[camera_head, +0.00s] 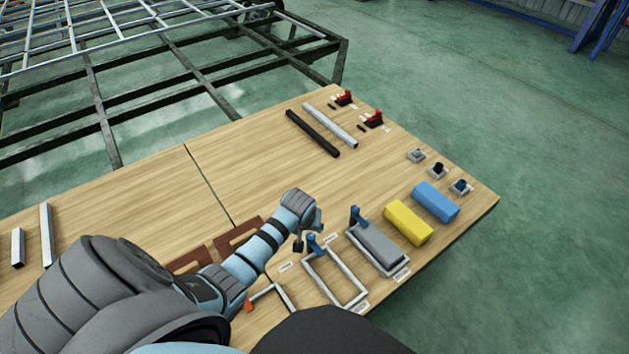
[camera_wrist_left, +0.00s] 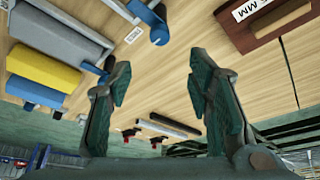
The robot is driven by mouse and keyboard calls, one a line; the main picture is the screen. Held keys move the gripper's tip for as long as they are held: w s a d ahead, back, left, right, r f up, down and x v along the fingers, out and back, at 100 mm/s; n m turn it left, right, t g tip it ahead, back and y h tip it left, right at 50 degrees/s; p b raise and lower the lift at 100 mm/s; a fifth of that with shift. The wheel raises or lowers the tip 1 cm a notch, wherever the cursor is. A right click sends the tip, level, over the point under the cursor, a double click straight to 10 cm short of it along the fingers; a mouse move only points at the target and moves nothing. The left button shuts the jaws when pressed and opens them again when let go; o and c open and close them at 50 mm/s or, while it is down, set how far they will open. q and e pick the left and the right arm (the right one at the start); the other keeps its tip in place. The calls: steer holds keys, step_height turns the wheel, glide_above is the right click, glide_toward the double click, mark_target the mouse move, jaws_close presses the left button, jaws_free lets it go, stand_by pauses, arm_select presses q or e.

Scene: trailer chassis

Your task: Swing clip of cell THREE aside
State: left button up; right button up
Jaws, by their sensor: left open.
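Several pale frame cells stand along the front right of the table. One cell (camera_head: 322,279) is empty, with a blue clip (camera_head: 313,243) at its far end; a blue clip also shows in the left wrist view (camera_wrist_left: 158,30). The cell to its right (camera_head: 404,272) holds a grey block (camera_head: 380,243) and has an upright blue clip (camera_head: 356,215). The small cell labels are too small to read surely, so I cannot tell which is THREE. My left gripper (camera_head: 308,231) is open and empty, above and close to the empty cell's clip. My right gripper is out of view.
Yellow (camera_head: 407,223) and blue (camera_head: 436,202) blocks lie to the right, with small parts beyond. Brown-red holders (camera_head: 240,235) sit beside my left arm. A black bar (camera_head: 313,133) and a silver bar (camera_head: 330,125) lie farther back. The table's middle is clear.

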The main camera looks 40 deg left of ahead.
arm_select(q)
steer(key=b, duration=0.3)
glide_toward(310, 236)
step_height(310, 236, down, 2)
steer(key=b+x, duration=0.1)
steer(key=x, duration=0.1)
steer(key=b+x, duration=0.1)
steer(key=x, duration=0.1)
steer(key=b+x, duration=0.2)
steer(key=shift+w, duration=0.35)
steer(key=shift+w+a+f+b, duration=0.1)
steer(key=shift+a+f+b, duration=0.05)
steer(key=shift+f+b, duration=0.15)
steer(key=shift+r, duration=0.1)
jaws_close()
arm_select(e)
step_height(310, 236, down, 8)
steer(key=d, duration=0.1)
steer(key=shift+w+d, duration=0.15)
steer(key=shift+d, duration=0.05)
